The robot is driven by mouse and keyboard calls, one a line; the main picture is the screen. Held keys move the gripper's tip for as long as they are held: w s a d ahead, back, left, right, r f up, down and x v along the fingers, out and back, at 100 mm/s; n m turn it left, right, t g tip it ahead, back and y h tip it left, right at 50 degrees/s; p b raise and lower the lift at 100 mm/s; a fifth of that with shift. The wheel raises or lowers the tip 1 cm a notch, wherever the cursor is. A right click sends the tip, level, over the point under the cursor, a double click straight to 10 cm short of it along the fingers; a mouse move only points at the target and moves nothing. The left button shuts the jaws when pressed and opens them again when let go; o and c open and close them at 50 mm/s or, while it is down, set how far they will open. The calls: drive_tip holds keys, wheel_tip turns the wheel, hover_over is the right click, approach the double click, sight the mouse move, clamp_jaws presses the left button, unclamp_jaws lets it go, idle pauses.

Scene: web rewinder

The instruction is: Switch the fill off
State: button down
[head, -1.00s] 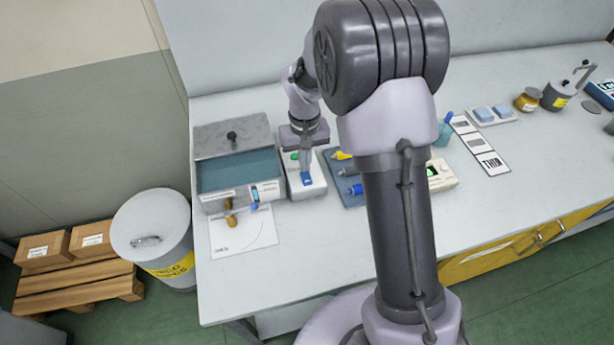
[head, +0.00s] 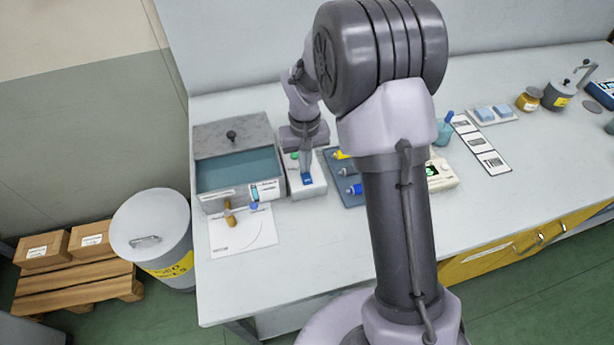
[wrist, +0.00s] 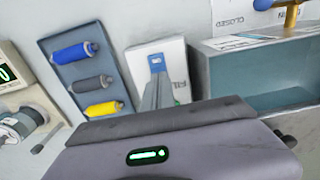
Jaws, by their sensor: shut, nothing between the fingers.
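The fill switch box (head: 294,184) is a small white box on the bench, right of the tank. It carries a blue rocker (head: 307,179) at its near end and a green lamp (head: 295,155) at its far end. In the wrist view the box (wrist: 178,62) shows part of a "FILL" label, with the blue rocker (wrist: 156,62) just past the fingertips. My gripper (wrist: 157,74) is shut and empty, over the box with its tips at the rocker. I cannot tell whether they touch it. The fingers hide part of the box top.
The grey tank (head: 225,193) with blue-green liquid stands close left, with a brown-handled valve (head: 229,213) at its front. A blue tray (head: 336,189) with yellow, grey and blue rollers lies close right. The bench front (head: 290,275) is clear.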

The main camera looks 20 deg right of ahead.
drive_tip(key=shift+f+b, duration=0.3)
drive_tip(key=shift+f, duration=0.25)
drive_tip(key=shift+r, duration=0.15)
wheel_tip(320, 180, up, 7)
drive_tip(key=p, duration=0.6)
